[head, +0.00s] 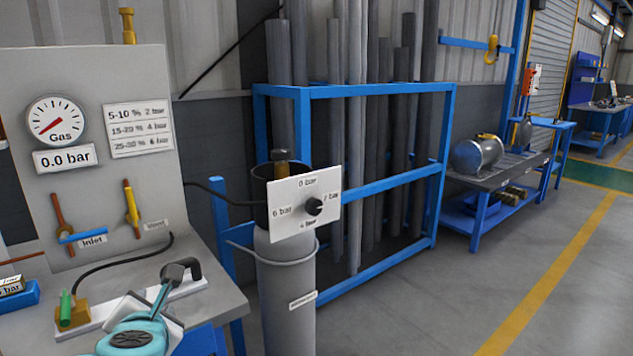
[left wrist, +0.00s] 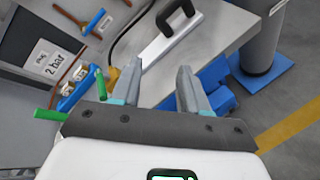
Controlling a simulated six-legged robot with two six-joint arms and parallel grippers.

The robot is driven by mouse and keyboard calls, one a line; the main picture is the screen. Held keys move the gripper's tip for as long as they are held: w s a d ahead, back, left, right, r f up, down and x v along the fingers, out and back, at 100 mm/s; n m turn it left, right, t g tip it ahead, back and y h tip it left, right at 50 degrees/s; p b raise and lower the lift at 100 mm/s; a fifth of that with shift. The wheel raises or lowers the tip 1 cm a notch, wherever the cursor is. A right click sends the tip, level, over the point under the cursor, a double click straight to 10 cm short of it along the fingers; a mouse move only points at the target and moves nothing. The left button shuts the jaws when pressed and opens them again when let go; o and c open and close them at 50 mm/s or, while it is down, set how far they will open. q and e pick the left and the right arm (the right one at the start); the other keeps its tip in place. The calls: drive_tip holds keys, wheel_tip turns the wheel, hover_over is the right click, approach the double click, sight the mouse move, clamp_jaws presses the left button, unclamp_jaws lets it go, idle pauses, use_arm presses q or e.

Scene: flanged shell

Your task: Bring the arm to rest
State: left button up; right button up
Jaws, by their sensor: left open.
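My left gripper (left wrist: 160,68) is open in the left wrist view. Its two grey fingers stand apart with nothing between them, above the grey bench top. In the head view my left gripper (head: 145,312) is at the lower left, partly cut off by the frame edge. A pale bar with a black handle (left wrist: 176,14) lies on the bench beyond the fingertips. The handle also shows in the head view (head: 192,268). Whether the fingers touch the bar cannot be told. My right gripper is not in view.
A gauge panel (head: 90,200) rises behind the bench. A green-tipped brass fitting (head: 70,312) and a blue holder (head: 18,297) sit near my gripper. A grey cylinder with a dial plate (head: 287,285) stands right of the bench. A blue pipe rack (head: 380,90) is behind. Floor at right is clear.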

use_arm(q)
drive_tip(key=w+d+f+m+g+h, duration=0.1)
drive_tip(key=d+f+m+h, duration=0.15)
drive_tip(key=f+m, duration=0.65)
drive_tip(key=d+f+m+g+h, duration=0.1)
drive_tip(key=d+f+m, duration=0.25)
drive_tip(key=f, duration=0.95)
drive_tip(key=s+d+f+m+g+h, duration=0.1)
drive_tip(key=s+f+m+g, duration=0.1)
drive_tip(key=s+f+m, duration=0.3)
drive_tip(key=s+d+f+m+g+h, duration=0.1)
drive_tip(key=d+f+m+h, duration=0.1)
drive_tip(key=f, duration=0.5)
drive_tip(key=s+d+f+m+g+h, duration=0.1)
drive_tip(key=s+d+f+m+g, duration=0.2)
drive_tip(key=s+f+m, duration=0.45)
drive_tip(key=s+d+f+m+g+h, duration=0.2)
drive_tip(key=s+f+g, duration=0.15)
drive_tip(key=s, duration=0.65)
wheel_tip(320, 180, up, 13)
drive_tip(key=p, duration=1.3)
drive_tip(key=shift+s+d+p, duration=0.3)
drive_tip(key=shift+s+d, duration=0.05)
drive_tip(key=shift+s, duration=0.1)
drive_tip(key=shift+f+g, duration=0.15)
drive_tip(key=shift+g, duration=0.1)
